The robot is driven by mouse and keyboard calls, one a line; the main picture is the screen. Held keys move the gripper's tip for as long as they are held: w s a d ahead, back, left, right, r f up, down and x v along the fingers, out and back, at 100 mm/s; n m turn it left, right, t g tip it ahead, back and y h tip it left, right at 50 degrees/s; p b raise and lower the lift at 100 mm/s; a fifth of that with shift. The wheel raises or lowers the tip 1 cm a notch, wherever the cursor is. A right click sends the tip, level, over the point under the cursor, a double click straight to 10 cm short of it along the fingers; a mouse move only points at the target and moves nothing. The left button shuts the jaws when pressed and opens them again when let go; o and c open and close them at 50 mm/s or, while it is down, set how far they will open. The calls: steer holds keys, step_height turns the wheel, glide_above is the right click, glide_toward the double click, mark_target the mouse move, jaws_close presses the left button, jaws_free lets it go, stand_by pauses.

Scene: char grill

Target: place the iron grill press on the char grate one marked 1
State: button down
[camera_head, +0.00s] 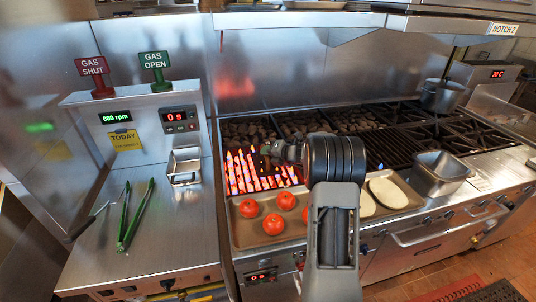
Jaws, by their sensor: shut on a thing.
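My gripper (274,150) is at the end of my arm, over the glowing left part of the char grill. It is shut on a small dark thing, which I take to be the iron grill press; my arm and wrist hide most of it. Below and around it, the left char grate (250,180) shows orange flames between its bars. No mark 1 can be read on it. Whether the press touches the grate cannot be told.
Green tongs (134,215) lie on the left counter.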

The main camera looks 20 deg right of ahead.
steer(key=shift+r, duration=0.15)
steer(key=c, duration=1)
jaws_free()
steer(key=shift+o, duration=0.2)
steer(key=shift+s, duration=0.1)
